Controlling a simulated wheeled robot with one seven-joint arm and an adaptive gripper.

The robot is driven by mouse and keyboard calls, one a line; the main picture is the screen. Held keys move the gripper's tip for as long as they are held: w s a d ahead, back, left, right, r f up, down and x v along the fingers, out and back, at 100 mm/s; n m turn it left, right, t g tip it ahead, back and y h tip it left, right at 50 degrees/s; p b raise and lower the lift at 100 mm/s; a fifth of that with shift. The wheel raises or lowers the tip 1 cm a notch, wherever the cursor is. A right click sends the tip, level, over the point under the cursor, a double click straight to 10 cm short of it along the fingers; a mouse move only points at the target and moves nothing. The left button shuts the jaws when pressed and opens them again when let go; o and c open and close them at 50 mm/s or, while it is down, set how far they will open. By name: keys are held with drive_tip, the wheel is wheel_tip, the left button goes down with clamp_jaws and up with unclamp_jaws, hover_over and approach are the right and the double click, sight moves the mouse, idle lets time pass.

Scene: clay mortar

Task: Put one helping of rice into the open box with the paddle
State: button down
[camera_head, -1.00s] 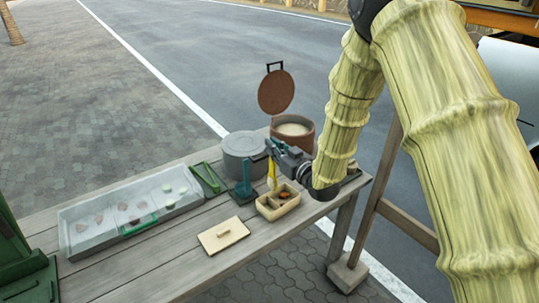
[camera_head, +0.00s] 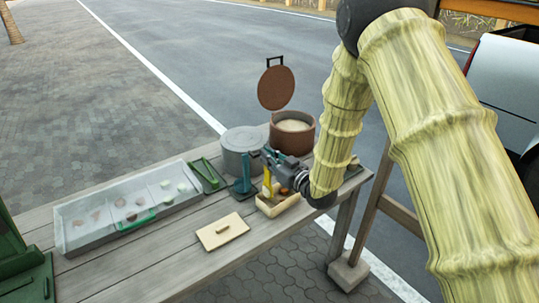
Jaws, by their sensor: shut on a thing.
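The brown pot (camera_head: 290,144) stands at the back right of the table with its round lid (camera_head: 275,88) raised. Pale rice (camera_head: 293,126) shows inside it. The small open wooden box (camera_head: 279,211) sits near the front edge. My gripper (camera_head: 273,170) is shut on the yellow paddle (camera_head: 267,182), just above the box. The paddle points down, its lower end at the box's left part; whether it touches is unclear. My gripper hides much of the box's inside, and I cannot tell whether rice is on the paddle.
A wooden lid (camera_head: 226,232) lies front-left of the box. A blue-green stand (camera_head: 242,189) and a grey lidded pot (camera_head: 241,147) stand close left of my gripper.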

sight(270, 172)
drive_tip(key=shift+f+b, duration=1.35)
drive_tip(key=shift+f, duration=1)
drive_tip(key=shift+f+b, duration=0.3)
drive_tip(key=shift+f, duration=0.15)
drive_tip(key=shift+r+p, duration=2.5)
drive_tip(key=shift+r, duration=2.55)
drive_tip(key=shift+d+r+p, duration=0.15)
drive_tip(key=shift+r+p, duration=0.05)
drive_tip(key=shift+p, duration=0.6)
drive_tip(key=p, duration=0.2)
drive_tip(key=shift+s+p, duration=0.15)
drive_tip(key=shift+p, duration=0.2)
